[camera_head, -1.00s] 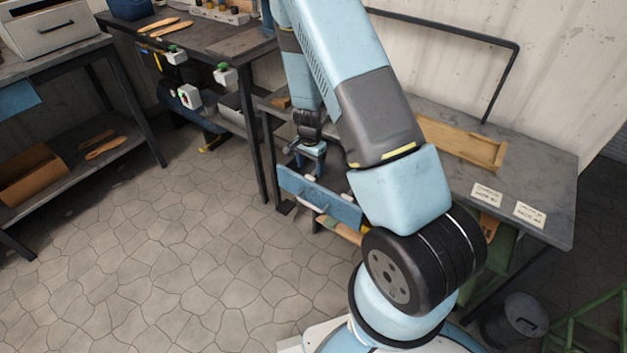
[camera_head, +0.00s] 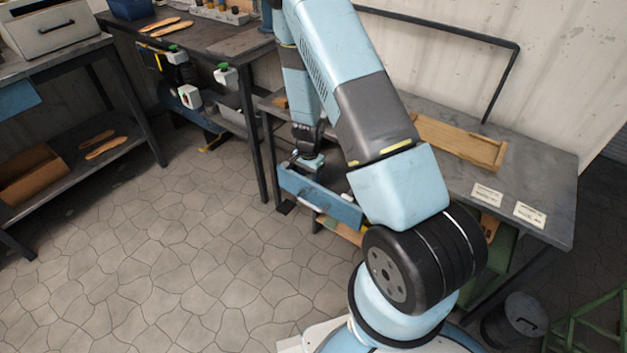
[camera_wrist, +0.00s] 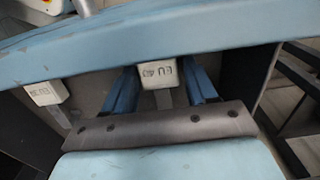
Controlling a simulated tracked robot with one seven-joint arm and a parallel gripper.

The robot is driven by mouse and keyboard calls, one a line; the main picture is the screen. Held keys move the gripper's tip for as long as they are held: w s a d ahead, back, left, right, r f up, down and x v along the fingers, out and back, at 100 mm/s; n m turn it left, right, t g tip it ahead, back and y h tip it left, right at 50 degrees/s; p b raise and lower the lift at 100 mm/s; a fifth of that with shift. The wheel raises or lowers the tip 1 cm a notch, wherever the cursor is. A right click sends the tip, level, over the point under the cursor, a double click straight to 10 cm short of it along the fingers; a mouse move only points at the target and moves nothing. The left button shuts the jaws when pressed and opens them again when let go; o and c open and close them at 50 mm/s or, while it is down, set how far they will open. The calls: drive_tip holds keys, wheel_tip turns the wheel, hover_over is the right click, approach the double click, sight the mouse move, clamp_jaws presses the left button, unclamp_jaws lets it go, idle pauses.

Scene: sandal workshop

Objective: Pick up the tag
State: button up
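In the wrist view, a small white tag (camera_wrist: 158,74) with dark printed characters sits between the two blue fingers of my gripper (camera_wrist: 163,80). The fingers are apart, one on each side of it, and I see gaps beside the tag. A second white tag (camera_wrist: 42,93) lies to the left, outside the fingers. A blue drawer (camera_wrist: 150,42) edge crosses the view just beyond the tags. In the head view, my gripper (camera_head: 308,158) points down at the open blue drawer (camera_head: 320,198) under the workbench; the fingertips and the tag between them are hidden there.
The grey workbench (camera_head: 545,185) above holds a wooden tray (camera_head: 460,142) and two white cards (camera_head: 487,194) (camera_head: 530,214). A dark bin (camera_head: 515,320) stands at lower right. Another bench (camera_head: 205,40) stands at the back left. The tiled floor at left is clear.

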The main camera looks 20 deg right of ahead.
drive_tip(key=c, duration=0.8)
drive_tip(key=shift+o, duration=0.2)
